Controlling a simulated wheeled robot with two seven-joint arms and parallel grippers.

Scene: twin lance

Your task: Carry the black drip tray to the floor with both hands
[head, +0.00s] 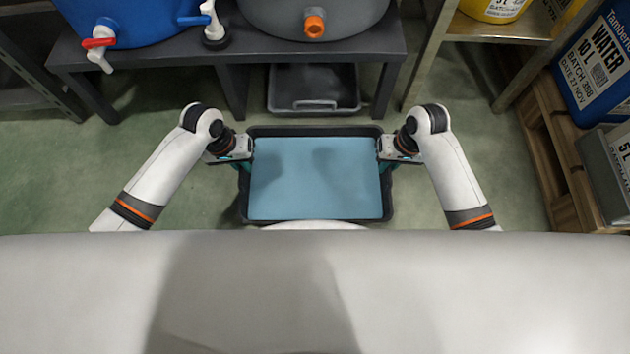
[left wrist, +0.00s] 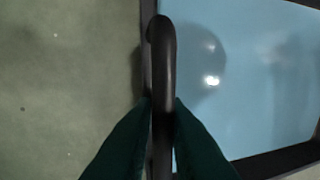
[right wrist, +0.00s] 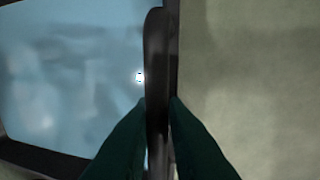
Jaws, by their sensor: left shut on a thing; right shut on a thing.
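The black drip tray (head: 316,131) is in the middle of the head view, in front of my body, and looks about level. Light blue liquid (head: 316,180) covers its inside. My left gripper (head: 245,155) is at its left side, and in the left wrist view the green fingers are shut on a dark handle (left wrist: 162,60). My right gripper (head: 385,155) is at its right side, its fingers likewise shut on the other handle (right wrist: 157,60). I cannot tell the gap between the tray's underside and the floor.
A dark bench (head: 165,68) with a blue container (head: 130,20) and a grey one (head: 350,18) stands behind. Another dark tray (head: 315,88) lies under it. A wooden pallet (head: 565,150) is at right. Green floor (head: 170,95) is bare on both sides.

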